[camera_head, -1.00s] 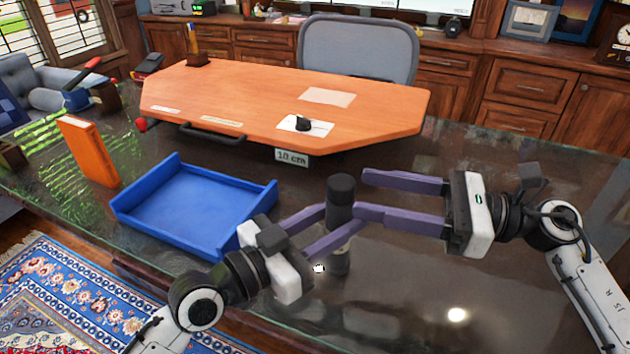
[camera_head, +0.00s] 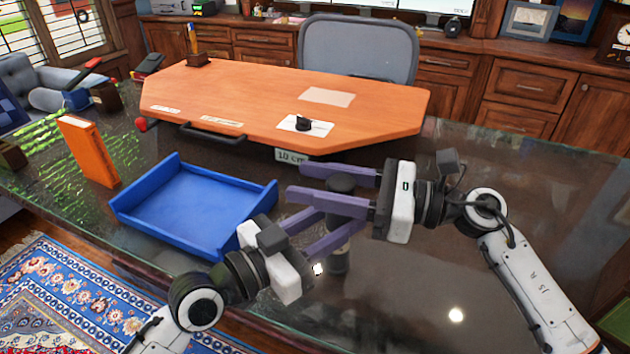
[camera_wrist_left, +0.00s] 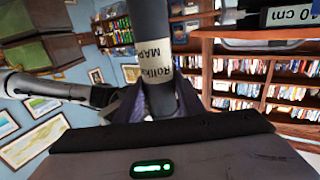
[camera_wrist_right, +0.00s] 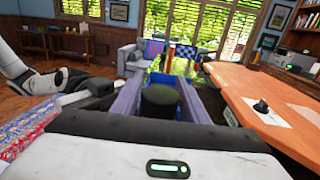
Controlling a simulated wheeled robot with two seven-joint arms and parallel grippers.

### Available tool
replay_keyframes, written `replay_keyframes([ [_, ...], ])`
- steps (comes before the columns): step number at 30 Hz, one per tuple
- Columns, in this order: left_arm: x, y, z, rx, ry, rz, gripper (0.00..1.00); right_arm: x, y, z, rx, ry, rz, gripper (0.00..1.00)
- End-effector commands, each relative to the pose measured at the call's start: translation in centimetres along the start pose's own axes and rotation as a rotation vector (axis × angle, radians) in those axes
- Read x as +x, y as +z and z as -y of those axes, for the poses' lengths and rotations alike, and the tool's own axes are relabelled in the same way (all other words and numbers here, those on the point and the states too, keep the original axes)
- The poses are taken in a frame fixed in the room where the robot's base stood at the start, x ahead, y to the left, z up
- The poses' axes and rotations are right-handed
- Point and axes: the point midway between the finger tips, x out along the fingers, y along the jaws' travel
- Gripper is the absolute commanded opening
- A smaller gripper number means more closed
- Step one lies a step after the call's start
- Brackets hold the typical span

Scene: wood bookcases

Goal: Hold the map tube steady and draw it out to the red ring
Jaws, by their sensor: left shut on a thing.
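The map tube (camera_head: 338,256) is a dark cylinder standing upright near the front of the glass-topped desk. In the left wrist view its body (camera_wrist_left: 160,98) carries a pale label with dark print, partly readable. My left gripper (camera_head: 338,222) is shut on the tube's body from the left. My right gripper (camera_head: 297,182) is open around the tube's dark top end (camera_head: 341,184), one finger on each side. In the right wrist view the top end (camera_wrist_right: 159,101) sits between the fingers, apart from both. No red ring shows on the tube.
A blue tray (camera_head: 195,208) lies left of the tube. An orange book (camera_head: 88,150) stands farther left. The orange-topped board (camera_head: 260,98) is behind, with a "10 cm" sign (camera_head: 291,156) at its front edge. The desk right of the tube is clear.

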Motion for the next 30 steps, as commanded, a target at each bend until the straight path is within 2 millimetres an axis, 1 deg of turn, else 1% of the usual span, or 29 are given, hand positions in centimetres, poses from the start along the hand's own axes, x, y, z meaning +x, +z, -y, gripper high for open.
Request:
replay_keyframes([
  [1,0.0,0.0,0.0,0.000,0.000,0.000,0.09,0.0,0.0,0.0,0.000,0.000,0.000,0.32],
  [5,0.0,0.0,0.0,0.000,0.000,0.000,0.09,0.0,0.0,0.0,0.000,0.000,0.000,0.10],
  [6,0.0,0.0,0.0,0.000,0.000,0.000,0.09,0.0,0.0,0.0,0.000,0.000,0.000,0.03],
  [7,0.0,0.0,0.0,0.000,0.000,0.000,0.09,0.0,0.0,0.0,0.000,0.000,0.000,0.00],
  [10,0.0,0.0,0.0,0.000,0.000,0.000,0.09,0.0,0.1,0.0,-0.001,0.000,0.000,0.00],
  [12,0.0,0.0,0.0,0.001,0.000,0.000,0.09,0.0,0.7,0.0,-0.003,0.000,0.001,0.00],
  [14,0.0,0.0,0.0,0.001,0.000,0.001,0.09,0.0,1.9,0.1,-0.007,0.001,0.001,0.00],
  [18,0.0,0.0,0.0,0.001,0.000,0.001,0.09,-0.1,5.3,0.1,-0.009,0.000,0.002,0.00],
  [21,0.0,0.1,0.0,0.001,0.000,0.001,0.09,-0.1,7.4,0.1,-0.007,0.000,0.002,0.00],
  [24,0.0,0.1,0.0,0.001,0.000,0.001,0.09,-0.1,8.7,0.1,-0.005,-0.001,0.001,0.00],
  [27,0.0,0.1,0.0,0.001,0.000,0.001,0.09,-0.1,9.1,0.0,-0.001,-0.001,0.001,0.00],
  [30,0.0,0.1,0.0,0.000,0.000,0.001,0.09,-0.1,9.1,0.0,-0.001,-0.001,0.001,0.00],
])
